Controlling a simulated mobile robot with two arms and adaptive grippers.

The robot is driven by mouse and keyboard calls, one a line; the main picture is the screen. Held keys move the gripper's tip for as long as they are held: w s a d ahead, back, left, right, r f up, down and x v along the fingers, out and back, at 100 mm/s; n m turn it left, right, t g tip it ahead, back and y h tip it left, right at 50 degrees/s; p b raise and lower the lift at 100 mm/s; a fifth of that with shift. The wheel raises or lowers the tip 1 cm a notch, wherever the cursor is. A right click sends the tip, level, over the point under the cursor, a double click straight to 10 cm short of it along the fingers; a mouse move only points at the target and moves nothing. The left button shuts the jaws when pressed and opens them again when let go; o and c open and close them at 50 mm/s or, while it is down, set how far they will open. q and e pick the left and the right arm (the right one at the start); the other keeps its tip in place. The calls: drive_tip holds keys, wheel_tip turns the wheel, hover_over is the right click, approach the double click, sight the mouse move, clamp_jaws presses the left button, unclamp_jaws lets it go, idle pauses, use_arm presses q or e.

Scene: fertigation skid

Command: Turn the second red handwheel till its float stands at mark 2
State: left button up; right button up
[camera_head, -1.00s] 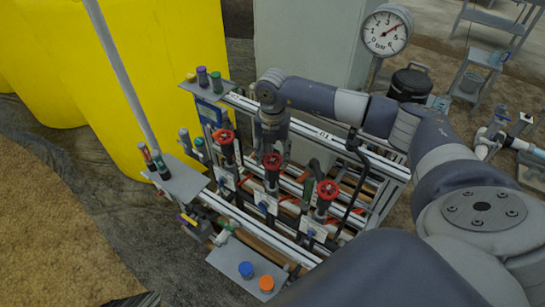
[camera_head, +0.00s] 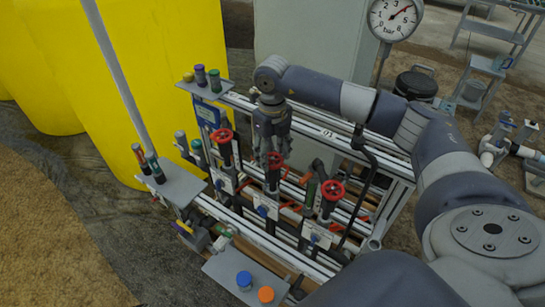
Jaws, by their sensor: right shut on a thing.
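Three red handwheels stand in a row on the skid (camera_head: 350,150). The second red handwheel (camera_head: 274,160) is the middle one, on a dark upright valve body. My right gripper (camera_head: 273,154) reaches down from above, with its fingers shut on this wheel and covering part of it. The first red handwheel (camera_head: 221,136) is to the left and the third (camera_head: 333,190) is to the right, both apart from the gripper. The floats and their marks are too small to read. My left gripper is not in view.
A shelf with blue (camera_head: 244,280) and orange (camera_head: 266,294) caps juts out at the front. Another grey shelf (camera_head: 180,185) holds small bottles at the left. Yellow tanks (camera_head: 160,80) stand behind left. A pressure gauge (camera_head: 395,17) stands at the back right.

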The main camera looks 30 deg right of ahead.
sight(272, 158)
drive_tip(key=shift+n, duration=0.5)
drive_tip(key=shift+b, duration=0.3)
drive_tip(key=o, duration=1.1)
drive_tip(key=shift+c, duration=0.2)
wheel_tip(272, 158, up, 12)
idle(0.6)
